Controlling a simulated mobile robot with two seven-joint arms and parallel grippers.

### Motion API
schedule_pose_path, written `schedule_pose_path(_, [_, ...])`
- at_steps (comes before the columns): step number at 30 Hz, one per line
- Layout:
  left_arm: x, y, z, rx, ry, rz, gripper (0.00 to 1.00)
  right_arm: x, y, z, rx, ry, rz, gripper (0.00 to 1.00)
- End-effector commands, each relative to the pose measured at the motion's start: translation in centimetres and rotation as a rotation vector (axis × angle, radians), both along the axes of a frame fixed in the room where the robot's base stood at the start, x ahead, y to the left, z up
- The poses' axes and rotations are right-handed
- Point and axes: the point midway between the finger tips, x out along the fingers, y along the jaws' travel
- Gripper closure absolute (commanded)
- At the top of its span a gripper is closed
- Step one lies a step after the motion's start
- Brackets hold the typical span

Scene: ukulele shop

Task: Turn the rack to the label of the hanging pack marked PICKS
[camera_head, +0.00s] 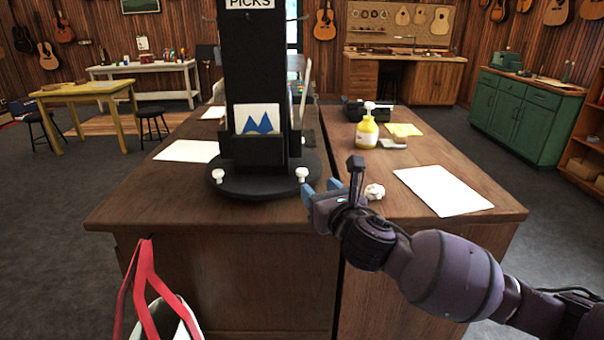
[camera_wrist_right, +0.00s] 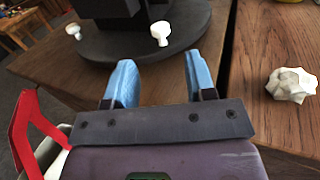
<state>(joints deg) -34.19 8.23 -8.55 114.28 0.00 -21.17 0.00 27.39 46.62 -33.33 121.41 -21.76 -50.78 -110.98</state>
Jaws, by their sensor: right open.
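A black rack (camera_head: 252,90) stands on a round black base (camera_head: 255,187) on the wooden counter, left of a gap in the top. A label reading PICKS (camera_head: 250,3) is at its top, cut by the picture's edge. A card with a blue mountain shape (camera_head: 257,121) sits in its front pocket. White knobs stand on the base rim, one at left (camera_head: 218,175) and one at right (camera_head: 302,174); two also show in the right wrist view (camera_wrist_right: 160,33). My right gripper (camera_head: 320,192) is open and empty, its blue fingers just short of a knob. My left gripper is not in view.
A crumpled white ball (camera_head: 374,191) lies right of my right gripper. A white sheet (camera_head: 443,190), a yellow pump bottle (camera_head: 367,130) and yellow notes (camera_head: 403,130) are on the right counter. A red-strapped bag (camera_head: 150,290) is at the front left.

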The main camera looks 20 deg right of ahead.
Motion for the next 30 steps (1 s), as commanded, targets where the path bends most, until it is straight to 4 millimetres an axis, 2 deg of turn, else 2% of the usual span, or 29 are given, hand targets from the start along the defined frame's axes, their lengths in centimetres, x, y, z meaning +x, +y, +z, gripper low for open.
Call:
schedule_pose_path(9, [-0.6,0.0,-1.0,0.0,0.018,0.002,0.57,5.5,0.6,-0.1,0.005,0.002,-0.001,0.5])
schedule_pose_path(15, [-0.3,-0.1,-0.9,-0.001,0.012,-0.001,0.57,7.7,0.9,-0.1,0.004,0.001,0.0,0.5])
schedule_pose_path(20, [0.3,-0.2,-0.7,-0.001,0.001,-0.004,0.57,8.4,1.0,-0.1,0.004,0.001,0.001,0.5])
schedule_pose_path(28, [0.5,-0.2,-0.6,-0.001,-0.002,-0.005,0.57,8.4,1.0,0.0,0.004,0.001,0.001,0.5])
schedule_pose_path(30, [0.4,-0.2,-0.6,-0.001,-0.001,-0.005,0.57,8.4,1.0,0.0,0.004,0.001,0.001,0.59])
